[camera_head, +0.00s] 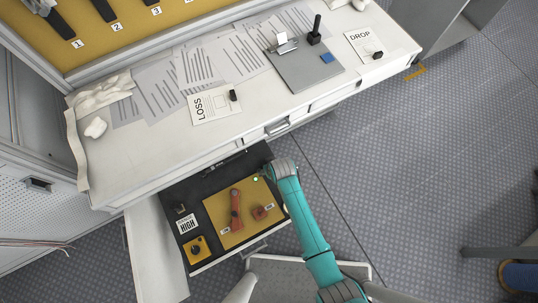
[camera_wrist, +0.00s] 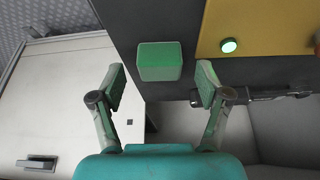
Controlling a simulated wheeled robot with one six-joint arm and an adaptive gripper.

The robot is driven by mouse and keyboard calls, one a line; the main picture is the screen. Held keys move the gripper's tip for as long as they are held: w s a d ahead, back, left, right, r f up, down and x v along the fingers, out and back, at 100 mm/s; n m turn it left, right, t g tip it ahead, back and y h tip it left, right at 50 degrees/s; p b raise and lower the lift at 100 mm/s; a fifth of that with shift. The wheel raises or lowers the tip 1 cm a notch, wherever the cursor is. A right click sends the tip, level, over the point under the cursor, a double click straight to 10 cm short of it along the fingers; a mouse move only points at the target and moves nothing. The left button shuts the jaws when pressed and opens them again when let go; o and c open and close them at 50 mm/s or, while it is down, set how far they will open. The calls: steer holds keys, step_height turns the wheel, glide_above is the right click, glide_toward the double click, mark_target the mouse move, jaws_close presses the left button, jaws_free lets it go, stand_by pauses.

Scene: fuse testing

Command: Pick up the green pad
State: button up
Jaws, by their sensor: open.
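The green pad (camera_wrist: 160,62) is a small green block on the dark drawer floor in the wrist view. It shows just beyond and between my fingertips. My gripper (camera_wrist: 160,84) is open and empty, with one finger to each side of the pad's line, and no contact is visible. In the head view my gripper (camera_head: 273,171) is over the right side of the open drawer (camera_head: 192,258). I cannot make out the pad there; my arm seems to hide it.
A yellow board (camera_head: 220,212) with a lit green light (camera_wrist: 228,45) lies beside the pad. It carries a red-brown handle (camera_head: 236,208). A HIGH label (camera_head: 187,224) is at the drawer's left. The white worktop (camera_head: 160,150) with papers and a clipboard (camera_head: 303,72) borders the drawer.

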steer(key=shift+w+a+f, duration=0.15)
steer(key=shift+w+f, duration=0.05)
steer(key=shift+f, duration=0.35)
steer(key=shift+c, duration=0.2)
steer(key=c, duration=1)
steer(key=shift+r, duration=0.1)
step_height(320, 180, up, 10)
